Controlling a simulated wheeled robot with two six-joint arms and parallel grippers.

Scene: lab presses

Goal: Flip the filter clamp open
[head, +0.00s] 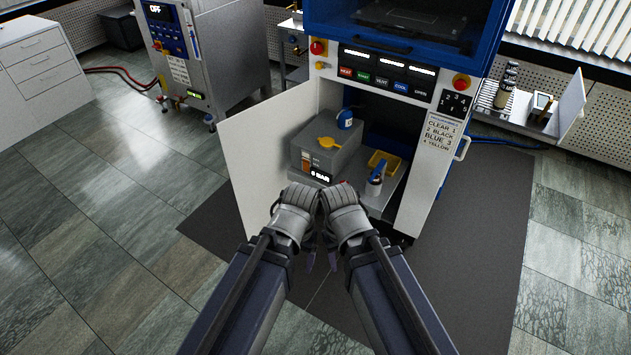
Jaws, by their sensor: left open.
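A grey box-shaped unit (335,158) with a small display reading "0 BAR" stands inside the open lower cabinet of the press. A yellow piece (327,143) lies on its top and looks like the filter clamp, though it is too small to be sure. A blue and white round part (344,119) is at the unit's back corner. My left gripper (297,205) is open, in front of and below the unit. My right gripper (343,210) is close beside it; its fingers are hidden. Both are apart from the yellow piece.
The white cabinet door (262,165) stands open on the left. A yellow tray (383,163) and a blue and white bottle (375,180) are right of the unit. The press's control panel (388,75) is above. A dark mat (480,230) covers the floor.

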